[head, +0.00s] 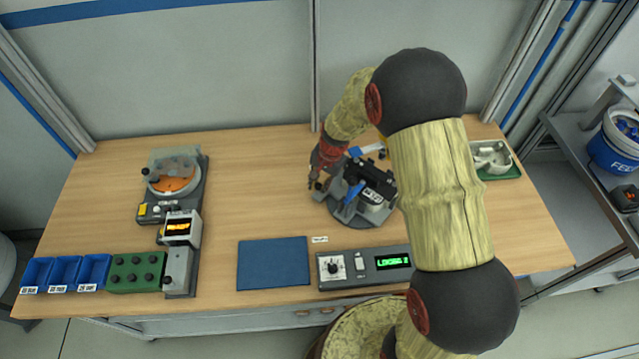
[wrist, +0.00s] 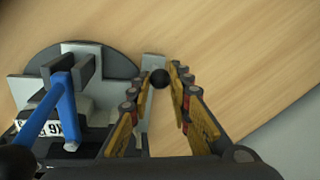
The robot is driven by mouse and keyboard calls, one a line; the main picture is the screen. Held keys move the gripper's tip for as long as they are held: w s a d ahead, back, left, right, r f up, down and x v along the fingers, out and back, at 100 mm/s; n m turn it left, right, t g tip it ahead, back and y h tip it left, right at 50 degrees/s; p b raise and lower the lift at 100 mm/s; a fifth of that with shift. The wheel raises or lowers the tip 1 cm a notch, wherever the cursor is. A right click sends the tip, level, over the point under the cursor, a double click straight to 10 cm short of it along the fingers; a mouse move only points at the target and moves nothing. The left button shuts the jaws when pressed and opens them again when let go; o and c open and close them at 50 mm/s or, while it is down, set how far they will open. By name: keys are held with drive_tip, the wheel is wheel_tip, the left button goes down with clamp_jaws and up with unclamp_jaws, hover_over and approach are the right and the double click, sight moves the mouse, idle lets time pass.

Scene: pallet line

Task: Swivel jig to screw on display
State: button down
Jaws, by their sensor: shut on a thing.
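The swivel jig (head: 347,217) stands on the table right of centre, a round dark base carrying grey blocks, a blue lever and a black clamp part. In the wrist view the jig's round plate (wrist: 115,52) and blue lever (wrist: 50,108) show at left. My gripper (head: 315,186) is at the jig's left edge. In the wrist view my gripper (wrist: 166,80) is shut on a black ball knob (wrist: 159,78) beside the jig plate. A control box with a green lit display (head: 392,262) stands in front; its text is too small to read surely.
A blue mat (head: 272,263) lies left of the control box. A station with an orange disc (head: 174,183) and an orange-lit display (head: 179,228) stands at left. Blue bins (head: 66,271) and a green block (head: 136,272) are front left. A green tray (head: 497,173) is at right.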

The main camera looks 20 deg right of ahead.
drive_tip(key=shift+w, duration=0.15)
drive_tip(key=shift+w+d+r+m+p, duration=0.1)
drive_tip(key=shift+w+d+m+p, duration=0.25)
drive_tip(key=shift+w+m+p, duration=0.4)
drive_tip(key=shift+w+d+m+h+p, duration=0.2)
drive_tip(key=shift+w+d+m+p, duration=0.25)
drive_tip(key=shift+w+m+p, duration=0.25)
drive_tip(key=shift+w+d+m+h+p, duration=0.2)
drive_tip(key=shift+w+d+m+p, duration=0.25)
drive_tip(key=shift+w+m, duration=0.3)
drive_tip(key=shift+w+d+m+t+h+p, duration=0.3)
drive_tip(key=shift+w+d+m+p, duration=0.5)
drive_tip(key=shift+w+d+m, duration=0.65)
drive_tip(key=shift+s, duration=0.1)
drive_tip(key=c, duration=1.6)
unclamp_jaws()
drive_tip(key=shift+s+a, duration=0.1)
